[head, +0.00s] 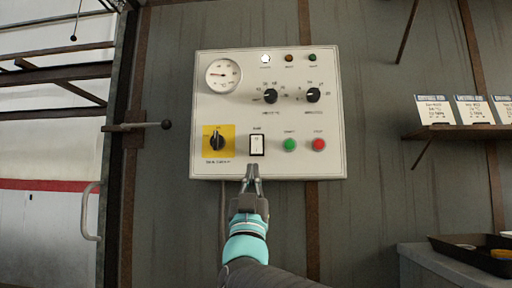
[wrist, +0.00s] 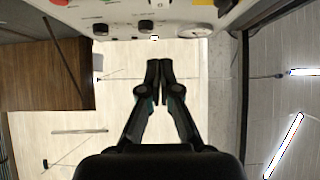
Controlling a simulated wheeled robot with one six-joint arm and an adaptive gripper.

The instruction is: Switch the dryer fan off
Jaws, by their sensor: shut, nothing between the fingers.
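The control panel (head: 265,170) is a pale box on the wall ahead. Low on it are a white rocker switch (head: 257,145) in a black frame, a green button (head: 289,145) and a red button (head: 319,144). A black rotary switch (head: 216,141) sits on a yellow plate at the lower left. The small labels are too blurred to tell which control is the fan's. My gripper (head: 251,170) is shut and empty, just below the rocker switch in the picture. In the wrist view my gripper (wrist: 158,65) points towards the panel's edge (wrist: 115,38), with a visible gap.
The panel also carries a gauge (head: 223,75), two black knobs (head: 270,96) (head: 313,95) and lamps (head: 265,58). A lever (head: 150,125) juts out left of it. A shelf with cards (head: 470,131) and a black tray (head: 478,250) are at the right.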

